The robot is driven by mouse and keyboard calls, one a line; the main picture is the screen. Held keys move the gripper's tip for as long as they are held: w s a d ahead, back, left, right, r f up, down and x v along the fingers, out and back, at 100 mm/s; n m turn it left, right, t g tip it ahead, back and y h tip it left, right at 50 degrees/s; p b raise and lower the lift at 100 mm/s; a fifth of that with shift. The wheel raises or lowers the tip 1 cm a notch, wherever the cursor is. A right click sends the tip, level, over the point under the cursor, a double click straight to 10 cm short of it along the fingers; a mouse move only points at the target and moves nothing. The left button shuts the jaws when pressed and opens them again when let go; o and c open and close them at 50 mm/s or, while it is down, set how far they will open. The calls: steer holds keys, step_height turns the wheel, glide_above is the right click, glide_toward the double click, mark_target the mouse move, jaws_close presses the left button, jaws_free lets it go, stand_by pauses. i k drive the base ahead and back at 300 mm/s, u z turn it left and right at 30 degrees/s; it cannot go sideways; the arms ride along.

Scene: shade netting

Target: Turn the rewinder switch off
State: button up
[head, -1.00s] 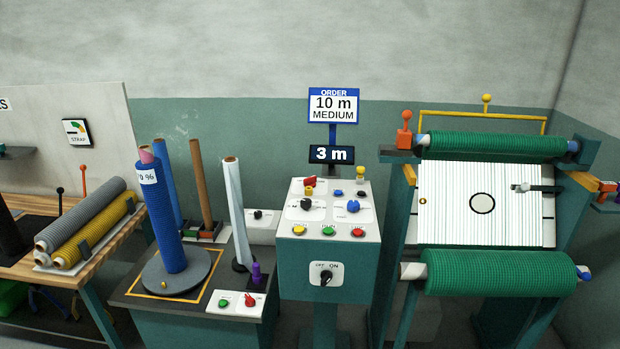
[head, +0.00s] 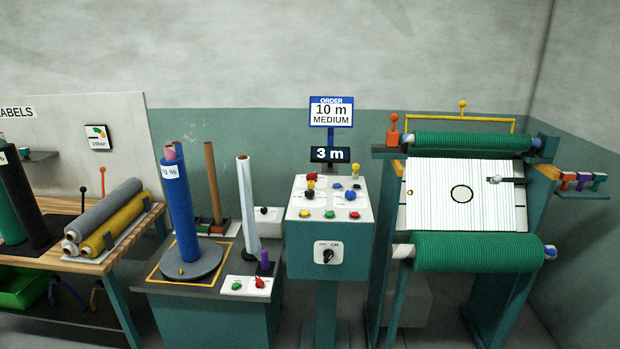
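The rewinder switch (head: 327,256) is a black rotary knob on a white plate marked OFF and ON, on the front face of the teal control cabinet (head: 301,266). The knob looks tilted toward the ON side, but it is small and I cannot be sure. The cabinet's sloped white top panel (head: 304,226) carries several coloured buttons and knobs. A display (head: 330,154) above reads 3 m, and an order sign (head: 331,111) reads 10 m MEDIUM. My gripper is not in view.
The rewinder frame (head: 384,200) with green netting rolls (head: 475,252) stands to the right. On the left are a wrapping turntable (head: 205,268) with a blue roll (head: 180,215) and a wooden bench (head: 110,262) with rolls. Grey floor shows between the stations.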

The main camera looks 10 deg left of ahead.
mark_target(314, 176)
steer(key=k, duration=0.65)
steer(key=u, duration=0.5)
steer(key=i, duration=0.55)
steer(key=u, duration=0.6)
steer(key=i, duration=1.35)
steer(key=z, duration=0.65)
steer(key=i, duration=0.4)
steer(key=z, duration=0.2)
